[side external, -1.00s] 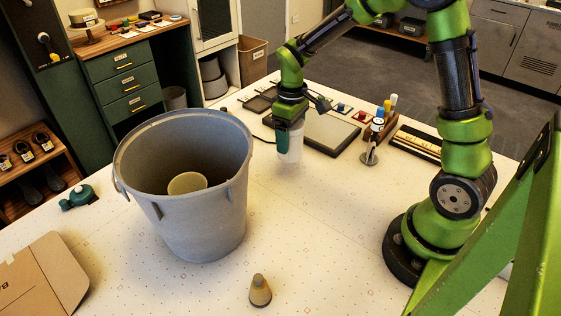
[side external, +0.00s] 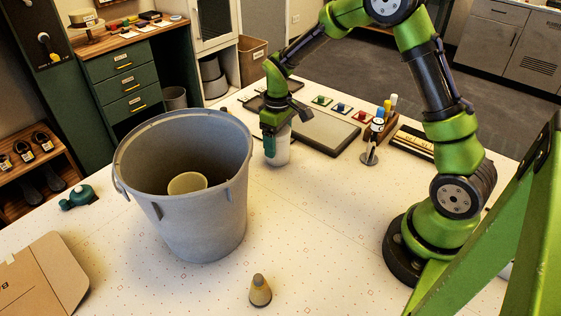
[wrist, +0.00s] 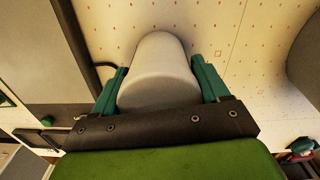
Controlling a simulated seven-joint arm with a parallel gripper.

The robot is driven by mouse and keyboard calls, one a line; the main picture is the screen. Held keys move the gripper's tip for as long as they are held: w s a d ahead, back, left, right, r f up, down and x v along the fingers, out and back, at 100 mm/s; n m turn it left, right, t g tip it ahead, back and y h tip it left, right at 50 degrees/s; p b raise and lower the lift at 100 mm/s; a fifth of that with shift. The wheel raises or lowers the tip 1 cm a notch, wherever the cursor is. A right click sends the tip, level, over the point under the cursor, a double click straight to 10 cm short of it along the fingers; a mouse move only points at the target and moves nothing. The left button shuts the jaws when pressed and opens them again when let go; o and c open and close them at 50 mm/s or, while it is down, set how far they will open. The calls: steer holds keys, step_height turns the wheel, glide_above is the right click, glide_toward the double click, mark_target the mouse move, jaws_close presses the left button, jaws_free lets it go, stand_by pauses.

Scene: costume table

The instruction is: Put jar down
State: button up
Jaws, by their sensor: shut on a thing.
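The jar (side external: 280,152) is a small whitish cylinder just right of the bucket in the side view. It is upright, with its base at or very near the tabletop; I cannot tell whether it touches. In the wrist view the jar (wrist: 160,68) sits between the two green fingers. My gripper (side external: 272,146) is shut on it, and the gripper also shows in the wrist view (wrist: 160,90). The upper part of the jar is partly hidden by the gripper.
A large grey bucket (side external: 200,215) with a beige round thing (side external: 187,183) inside stands left of the jar. A dark flat pad (side external: 318,131) and a pen holder (side external: 378,135) lie behind and right. A small cone (side external: 260,291) stands in front. The table's (side external: 335,235) front middle is clear.

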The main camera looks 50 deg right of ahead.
steer(key=o, duration=1.3)
steer(key=shift+c, duration=0.2)
step_height(320, 180, up, 12)
steer(key=shift+f, duration=0.15)
steer(key=shift+s+r, duration=0.1)
steer(key=shift+r, duration=0.25)
steer(key=s+a+r+m+t+y, duration=0.1)
steer(key=s+a+r+m+t, duration=0.2)
steer(key=s, duration=0.6)
steer(key=s+a+r+m+t+y, duration=0.1)
steer(key=s+a+r+t, duration=0.3)
steer(key=s, duration=0.6)
steer(key=shift+s+a+r+m, duration=0.15)
steer(key=shift+a+r+m, duration=0.35)
steer(key=shift+m, duration=0.4)
steer(key=shift+d+r, duration=0.1)
